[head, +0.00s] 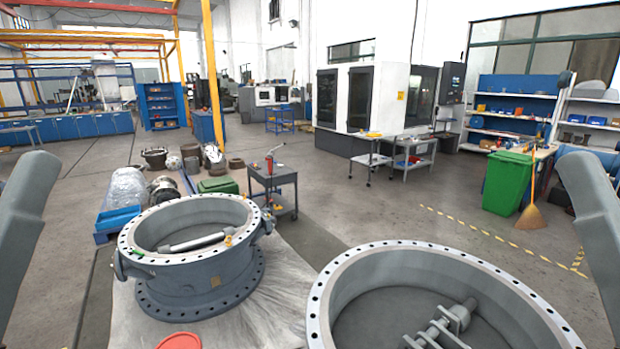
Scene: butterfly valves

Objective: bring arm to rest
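Two grey arm links of mine show at the left and right picture edges; neither gripper is in view. A large grey butterfly valve body (200,283) with a drilled flange stands on a pale sheet-covered surface at lower left, with a shaft (195,241) across its opening. A second, nearer valve body (345,277) fills the lower right and is cut off by the bottom edge. A shaft with brackets (443,326) lies inside it.
A red round object (179,342) is at the bottom edge beside the left valve. A small grey cart (272,184) stands behind the valves. A green bin (508,183) and a broom (532,213) stand at right. Open floor (375,208) lies between.

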